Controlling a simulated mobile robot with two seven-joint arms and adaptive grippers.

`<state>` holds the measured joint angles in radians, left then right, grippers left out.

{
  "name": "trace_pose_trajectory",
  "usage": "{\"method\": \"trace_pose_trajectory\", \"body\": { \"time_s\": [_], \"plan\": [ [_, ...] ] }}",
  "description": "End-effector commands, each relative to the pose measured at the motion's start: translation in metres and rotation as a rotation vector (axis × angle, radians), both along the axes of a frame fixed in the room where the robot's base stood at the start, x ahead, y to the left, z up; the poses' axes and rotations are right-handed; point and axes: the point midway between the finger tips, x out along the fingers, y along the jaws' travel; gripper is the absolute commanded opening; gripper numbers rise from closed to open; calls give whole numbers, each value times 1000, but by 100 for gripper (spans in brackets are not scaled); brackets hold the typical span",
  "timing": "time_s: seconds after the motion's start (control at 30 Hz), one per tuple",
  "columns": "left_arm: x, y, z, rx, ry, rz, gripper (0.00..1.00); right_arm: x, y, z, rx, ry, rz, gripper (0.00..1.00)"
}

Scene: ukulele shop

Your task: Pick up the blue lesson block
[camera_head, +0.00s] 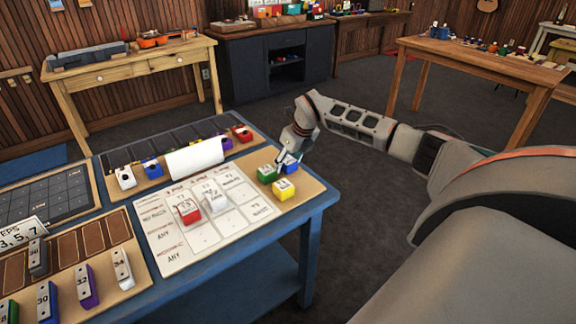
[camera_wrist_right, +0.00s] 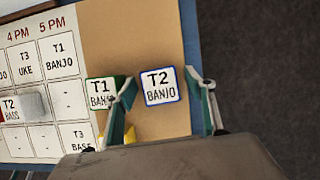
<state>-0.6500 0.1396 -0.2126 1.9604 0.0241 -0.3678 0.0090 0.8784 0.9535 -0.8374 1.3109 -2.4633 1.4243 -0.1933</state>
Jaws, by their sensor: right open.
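The blue lesson block (camera_head: 292,161) stands on the tan strip at the right edge of the blue table, partly hidden by my right gripper (camera_head: 291,150). In the right wrist view the blue-edged block (camera_wrist_right: 159,86) reads T2 BANJO. My right gripper (camera_wrist_right: 162,92) is open, with its fingers on either side of that block and a visible gap to it. The left finger overlaps the view of the green block (camera_wrist_right: 99,91), marked T1 BANJO; whether they touch I cannot tell. My left gripper is not in view.
The green block (camera_head: 267,174) and yellow block (camera_head: 284,190) stand close beside the blue one. A schedule board (camera_head: 160,237) holds a red block (camera_head: 188,211) and a white block (camera_head: 215,202). Another blue block (camera_head: 152,169) sits in the back tray. Open floor lies right of the table.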

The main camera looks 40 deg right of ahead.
Motion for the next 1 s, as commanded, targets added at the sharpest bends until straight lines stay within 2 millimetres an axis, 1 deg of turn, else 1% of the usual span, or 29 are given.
{"method": "trace_pose_trajectory", "body": {
  "time_s": [0.13,0.17,0.2,0.27,0.3,0.63,0.77,0.87,1.0],
  "plan": [
    [0,0,0,0,1,0,40,0,0,0,0,-1,0,54],
    [0,0,0,0,1,0,40,0,0,1,0,-1,0,49],
    [0,0,0,0,1,0,40,0,0,1,0,-1,0,39],
    [0,0,0,0,0,0,40,0,0,1,0,-1,0,23],
    [0,0,0,0,0,0,40,0,0,1,0,-1,0,13],
    [1,0,1,0,-2,1,40,0,0,2,0,-2,0,13],
    [2,0,2,-1,-4,0,40,1,-1,7,-1,-3,0,13],
    [2,0,3,-1,-5,0,40,1,-1,16,-1,-4,0,13],
    [2,0,5,-1,-6,0,40,1,-1,40,-2,-6,-1,13]
  ]
}}
